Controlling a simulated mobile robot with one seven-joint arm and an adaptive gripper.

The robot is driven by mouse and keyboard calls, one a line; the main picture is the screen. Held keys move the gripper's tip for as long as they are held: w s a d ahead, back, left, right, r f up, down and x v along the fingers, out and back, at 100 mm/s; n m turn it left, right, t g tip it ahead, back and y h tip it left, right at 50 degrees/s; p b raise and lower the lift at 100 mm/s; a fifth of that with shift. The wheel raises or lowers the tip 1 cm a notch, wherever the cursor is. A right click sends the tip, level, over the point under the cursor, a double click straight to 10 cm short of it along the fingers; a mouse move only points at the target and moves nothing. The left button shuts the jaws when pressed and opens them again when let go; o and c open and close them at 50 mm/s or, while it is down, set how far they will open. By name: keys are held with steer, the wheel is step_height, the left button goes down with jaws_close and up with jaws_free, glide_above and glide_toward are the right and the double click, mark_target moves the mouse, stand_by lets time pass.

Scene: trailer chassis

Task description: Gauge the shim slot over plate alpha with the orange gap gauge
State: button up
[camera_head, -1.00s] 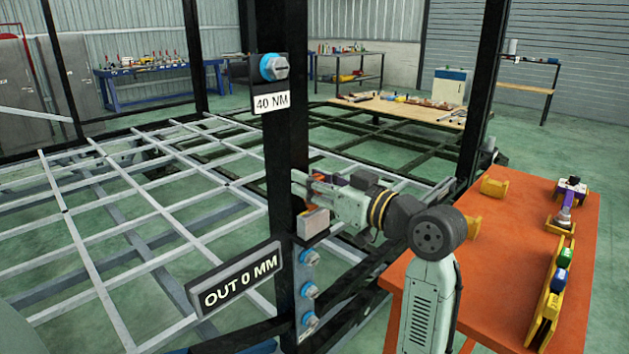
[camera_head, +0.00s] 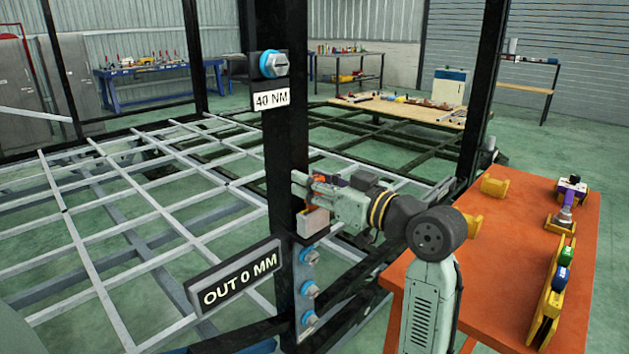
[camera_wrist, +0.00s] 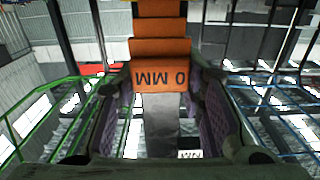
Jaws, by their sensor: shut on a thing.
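The orange gap gauge (camera_wrist: 162,78) is a stepped piece, marked 0 MM upside down in the wrist view. It lies between the purple-padded fingers of my gripper (camera_head: 306,190), which is shut on it. In the head view my gripper is at the black upright post (camera_head: 285,140), just above a small grey block (camera_head: 313,222). Only a bit of orange shows there, so I cannot tell whether the gauge touches the post or sits in a slot. No plate is readably marked alpha.
A sign reading OUT 0 MM (camera_head: 236,277) stands out left of the post. A 40 NM label (camera_head: 272,99) is under a blue-ringed bolt (camera_head: 272,65); several more bolts are below the block. An orange table (camera_head: 500,270) with yellow holders is at right.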

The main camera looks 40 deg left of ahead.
mark_target(299, 149)
steer(key=shift+f+b, duration=0.9)
steer(key=shift+f, duration=0.35)
steer(key=shift+r, duration=0.15)
stand_by(0.9)
steer(key=shift+r+p, duration=2.95)
steer(key=shift+r, duration=0.95)
steer(key=shift+s+f, duration=0.1)
